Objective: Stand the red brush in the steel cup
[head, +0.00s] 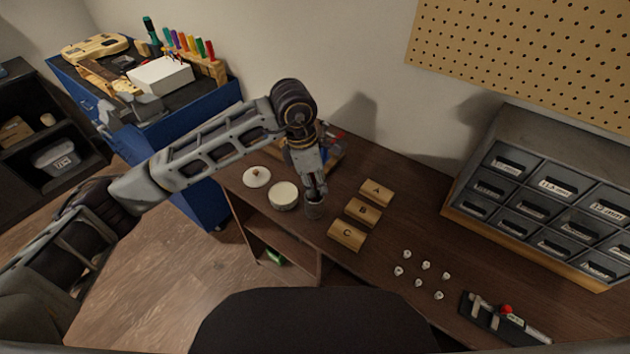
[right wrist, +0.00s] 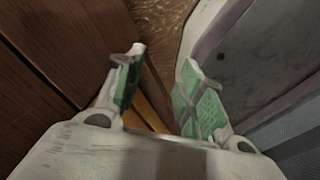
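The round container (head: 283,196) and a white lid (head: 257,177) lie left of the cup. Wooden blocks A (head: 376,192), B (head: 363,212) and C (head: 347,236) stand to its right. Several small knobs (head: 426,265) and a drawer cabinet (head: 545,190) are farther right.

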